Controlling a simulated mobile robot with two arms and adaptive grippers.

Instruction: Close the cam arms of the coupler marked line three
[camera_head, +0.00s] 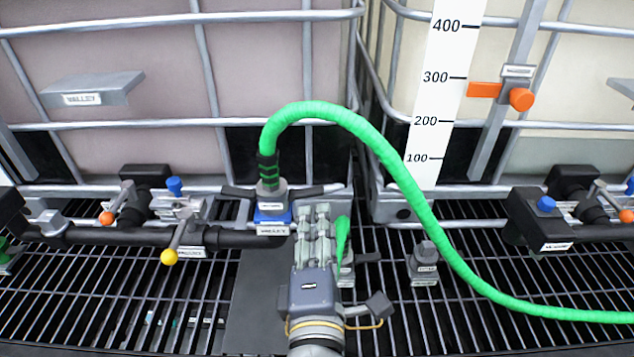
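A coupler (269,186) with a grey body stands upright on a blue-collared fitting (272,216), and a green hose (330,111) rises from its top. One dark cam arm (237,192) sticks out to its left and another (308,192) to its right, both roughly level. My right gripper is not in view.
Dark pipes with yellow-knobbed (170,257) and orange-knobbed (107,218) valve handles run left of the coupler. A grey capped fitting (426,263) stands on the grating right of my gripper. Caged totes stand behind.

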